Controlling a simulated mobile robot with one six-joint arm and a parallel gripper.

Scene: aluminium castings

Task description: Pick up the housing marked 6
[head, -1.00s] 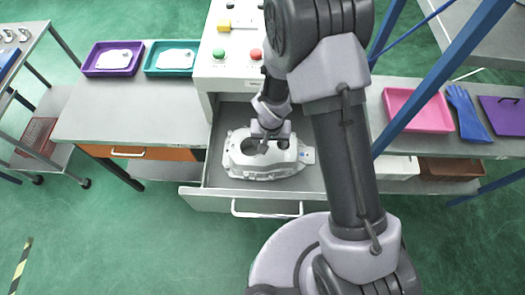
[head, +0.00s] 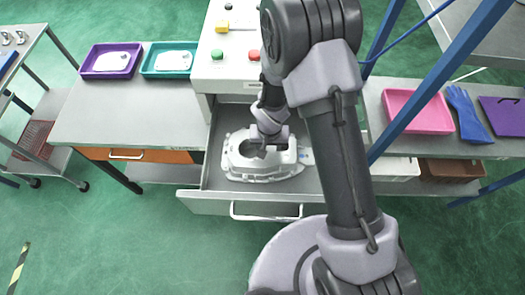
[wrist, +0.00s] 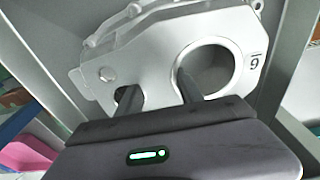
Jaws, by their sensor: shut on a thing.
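The housing (head: 237,170) is a pale aluminium casting with a large round bore, in the open drawer (head: 205,200) in the head view. In the wrist view the housing (wrist: 150,55) fills the upper middle. A digit with a bar beside it stands right of the bore; taking the bar as its underline, it reads 6. My gripper (wrist: 158,94) is shut on the housing: one finger is in the small opening, the other in the large bore, with the web between them. My gripper (head: 268,148) is above the housing in the head view. I cannot tell whether the housing is clear of the drawer floor.
Drawer walls surround the housing closely. A control box (head: 228,70) with buttons stands behind. Purple (head: 92,72) and teal (head: 150,70) trays lie on the left bench, a pink tray (head: 400,122) and blue gloves (head: 470,118) on the right. A blue post (head: 440,75) stands right of my arm.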

